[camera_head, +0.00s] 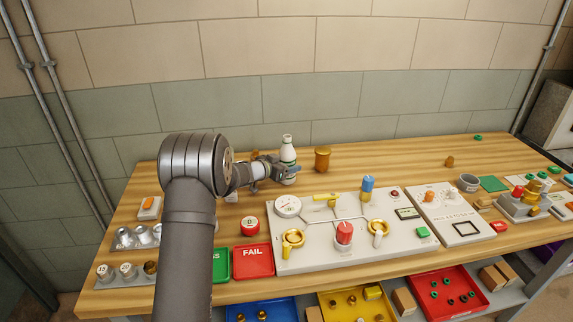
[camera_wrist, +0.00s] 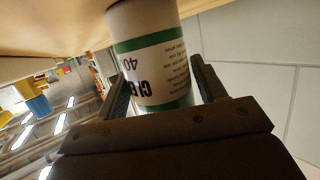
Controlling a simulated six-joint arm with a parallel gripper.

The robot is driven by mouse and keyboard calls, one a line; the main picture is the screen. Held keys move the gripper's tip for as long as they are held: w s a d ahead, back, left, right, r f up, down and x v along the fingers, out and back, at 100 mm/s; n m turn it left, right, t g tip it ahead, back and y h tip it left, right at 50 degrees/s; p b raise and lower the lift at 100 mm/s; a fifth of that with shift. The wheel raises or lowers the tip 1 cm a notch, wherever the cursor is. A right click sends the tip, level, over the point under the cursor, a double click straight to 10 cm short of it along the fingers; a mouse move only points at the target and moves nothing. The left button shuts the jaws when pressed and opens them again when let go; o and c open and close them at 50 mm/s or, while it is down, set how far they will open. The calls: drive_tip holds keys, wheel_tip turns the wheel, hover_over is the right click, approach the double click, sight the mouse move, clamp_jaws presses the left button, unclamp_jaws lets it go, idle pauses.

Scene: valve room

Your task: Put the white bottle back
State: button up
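The white bottle (camera_head: 288,155) has green bands and stands upright at the back of the wooden bench, left of an amber jar. My gripper (camera_head: 283,169) reaches it from the left, level with its lower body. In the wrist view the bottle (camera_wrist: 155,50) lies between my two fingers (camera_wrist: 160,75), one against each side, and the fingers look shut on it. Its printed label faces the camera. I cannot tell whether its base touches the bench.
The amber jar (camera_head: 322,159) stands close on the right. A control panel (camera_head: 340,255) with gauge, valves and knobs lies in front. A red FAIL tray (camera_head: 253,262) and a red button (camera_head: 250,225) are nearer. Bare wood (camera_head: 400,165) lies behind the panel, right of the jar.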

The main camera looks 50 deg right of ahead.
sight(284, 147)
drive_tip(key=shift+o, duration=0.9)
drive_tip(key=shift+r, duration=0.1)
drive_tip(key=shift+r, duration=0.15)
drive_tip(key=v, duration=0.4)
drive_tip(key=shift+w+a, duration=0.1)
drive_tip(key=shift+a, duration=0.15)
drive_tip(key=r, duration=0.7)
drive_tip(key=shift+a, duration=0.2)
